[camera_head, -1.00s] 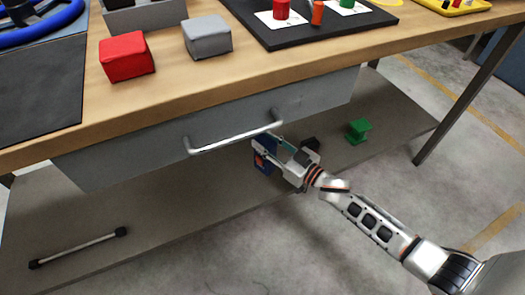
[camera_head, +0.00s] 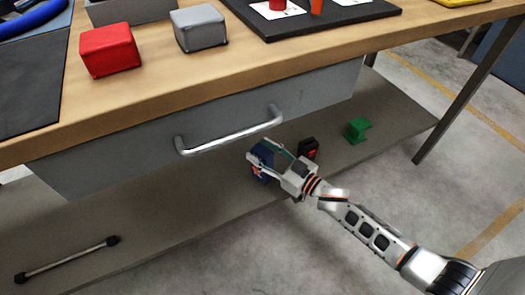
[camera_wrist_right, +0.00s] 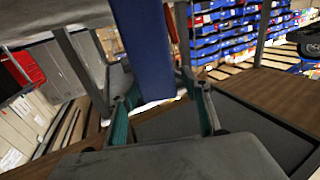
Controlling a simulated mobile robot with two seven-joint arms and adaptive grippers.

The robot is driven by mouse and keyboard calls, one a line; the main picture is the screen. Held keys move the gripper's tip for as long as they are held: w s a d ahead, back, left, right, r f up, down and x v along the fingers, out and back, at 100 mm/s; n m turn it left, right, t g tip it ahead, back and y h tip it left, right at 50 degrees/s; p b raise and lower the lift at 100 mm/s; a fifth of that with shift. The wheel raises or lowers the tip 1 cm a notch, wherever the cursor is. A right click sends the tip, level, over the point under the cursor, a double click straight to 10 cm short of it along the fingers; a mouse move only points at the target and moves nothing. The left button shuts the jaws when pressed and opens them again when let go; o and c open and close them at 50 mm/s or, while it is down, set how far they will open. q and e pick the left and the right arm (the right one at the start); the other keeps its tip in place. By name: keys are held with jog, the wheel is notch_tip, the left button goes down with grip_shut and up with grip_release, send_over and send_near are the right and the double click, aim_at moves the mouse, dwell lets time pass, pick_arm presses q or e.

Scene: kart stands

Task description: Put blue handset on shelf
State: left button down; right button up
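The blue handset (camera_head: 264,153) is upright between the fingers of my right gripper (camera_head: 263,158), over the lower shelf (camera_head: 190,195) and below the drawer handle. An orange-red mark shows low on its near face. The right wrist view shows the blue handset (camera_wrist_right: 147,50) as a long blue bar, with a fingertip close against each side of it. My right gripper (camera_wrist_right: 158,85) appears shut on it. I cannot tell whether its lower end touches the shelf. My left gripper is out of view.
A black and red item (camera_head: 308,149) stands just right of my right gripper, and a green block (camera_head: 357,130) lies farther right. A bar with black ends (camera_head: 66,260) lies at the shelf's left. The drawer handle (camera_head: 230,134) juts out above. The shelf's middle-left is clear.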

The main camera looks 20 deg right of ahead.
jog(key=shift+r, duration=0.1)
jog(key=shift+r, duration=0.25)
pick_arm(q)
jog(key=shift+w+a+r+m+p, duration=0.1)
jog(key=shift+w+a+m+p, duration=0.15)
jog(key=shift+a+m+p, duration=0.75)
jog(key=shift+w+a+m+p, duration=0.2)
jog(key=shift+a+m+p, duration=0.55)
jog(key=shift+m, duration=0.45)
pick_arm(e)
jog(key=v, duration=1.2)
jog(key=shift+f, duration=0.15)
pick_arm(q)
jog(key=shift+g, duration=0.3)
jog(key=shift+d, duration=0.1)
